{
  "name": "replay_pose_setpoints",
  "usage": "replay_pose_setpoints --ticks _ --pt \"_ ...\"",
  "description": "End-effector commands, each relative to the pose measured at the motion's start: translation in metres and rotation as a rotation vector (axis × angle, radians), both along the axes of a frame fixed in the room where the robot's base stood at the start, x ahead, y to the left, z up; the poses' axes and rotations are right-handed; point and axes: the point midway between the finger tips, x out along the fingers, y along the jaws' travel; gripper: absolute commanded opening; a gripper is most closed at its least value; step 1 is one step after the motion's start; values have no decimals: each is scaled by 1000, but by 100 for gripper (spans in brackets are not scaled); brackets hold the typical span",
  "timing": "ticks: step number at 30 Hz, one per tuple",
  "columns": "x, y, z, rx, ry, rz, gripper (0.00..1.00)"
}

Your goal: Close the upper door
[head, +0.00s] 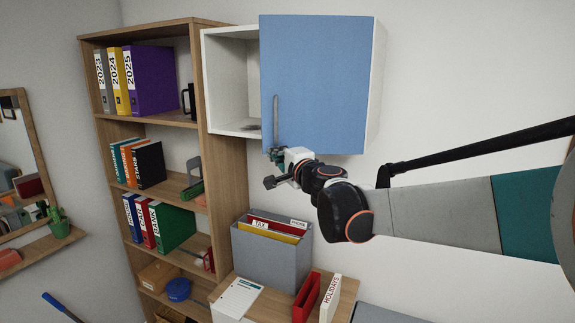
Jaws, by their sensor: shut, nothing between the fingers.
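The upper door (325,80) is a flat blue panel on a white wall cabinet (229,35). It stands partly open, its left edge out from the cabinet, so the left part of the inside shows. A slim grey vertical handle (276,122) sits near its lower left edge. My gripper (270,168) is shut and empty at the door's lower left corner, just below the handle. I cannot tell whether it touches the door. My gripper overlaps the bottom edge of the door in view.
A wooden bookshelf (199,70) with binders stands left of the cabinet. Below are a grey file box (270,262), a red holder (307,297) and a white binder (330,298) on a wooden surface. Bare wall lies to the right.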

Motion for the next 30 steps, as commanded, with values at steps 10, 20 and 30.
replay_pose_setpoints --ticks 10,20,30 --pt "65 9 -1 0 0 -9 0" --pt "114 5 0 0 0 -8 0" --pt "133 0 0 0 0 -10 0"
